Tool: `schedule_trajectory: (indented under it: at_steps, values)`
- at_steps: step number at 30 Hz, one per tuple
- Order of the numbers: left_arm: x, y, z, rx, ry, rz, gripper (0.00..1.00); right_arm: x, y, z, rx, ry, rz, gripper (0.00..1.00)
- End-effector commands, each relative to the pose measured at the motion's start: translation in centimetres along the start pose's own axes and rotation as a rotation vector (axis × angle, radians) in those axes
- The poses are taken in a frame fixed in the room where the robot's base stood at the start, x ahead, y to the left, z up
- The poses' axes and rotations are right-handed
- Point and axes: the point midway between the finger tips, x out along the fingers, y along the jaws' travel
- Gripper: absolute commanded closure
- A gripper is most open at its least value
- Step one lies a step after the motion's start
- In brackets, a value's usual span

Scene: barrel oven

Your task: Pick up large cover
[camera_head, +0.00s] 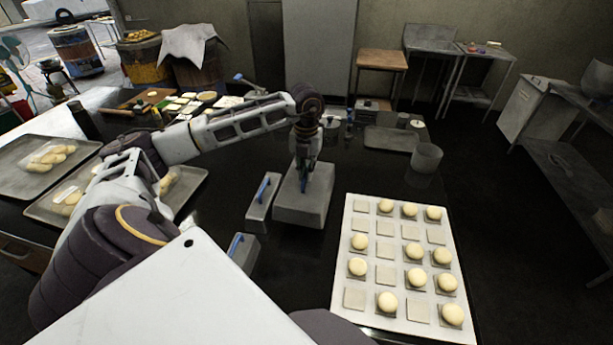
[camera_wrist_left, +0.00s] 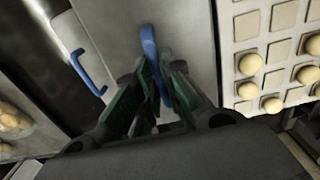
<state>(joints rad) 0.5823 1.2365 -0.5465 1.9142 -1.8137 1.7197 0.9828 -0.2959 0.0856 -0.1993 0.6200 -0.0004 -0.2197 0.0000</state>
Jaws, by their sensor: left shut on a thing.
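The large cover (camera_head: 303,207) is a grey metal box-like lid with a blue handle on top. It sits on the dark table in the middle of the head view. My left gripper (camera_head: 304,178) points down over it and is shut on its blue handle. In the left wrist view, the handle (camera_wrist_left: 149,45) stands between the fingers of my left gripper (camera_wrist_left: 157,85), and the cover's grey top (camera_wrist_left: 185,35) lies below. Most of the handle is hidden by the fingers in the head view. My right gripper is not in view.
Two smaller grey covers with blue handles stand left of the large cover, one nearer it (camera_head: 261,205) and one closer to me (camera_head: 243,254). A white tray (camera_head: 372,227) with several dough balls lies to the right. A grey cup (camera_head: 427,157) stands behind it. Dough trays (camera_head: 42,207) lie left.

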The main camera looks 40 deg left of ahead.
Motion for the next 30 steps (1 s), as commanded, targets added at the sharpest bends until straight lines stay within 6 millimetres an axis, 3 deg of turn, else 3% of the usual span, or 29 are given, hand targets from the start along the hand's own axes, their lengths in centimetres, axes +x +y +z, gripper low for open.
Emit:
schedule_trajectory:
  at_steps: [7, 17, 30]
  values:
    - [-1.8, 0.0, 0.0, 0.0, -0.001, -0.001, 1.0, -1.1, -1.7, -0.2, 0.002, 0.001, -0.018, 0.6]
    - [-3.5, 0.0, 0.0, 0.0, -0.001, -0.001, 1.0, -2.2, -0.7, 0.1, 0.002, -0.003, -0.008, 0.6]
    - [-3.6, 0.0, 0.1, 0.0, -0.001, -0.001, 1.0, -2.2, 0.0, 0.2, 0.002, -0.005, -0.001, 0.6]
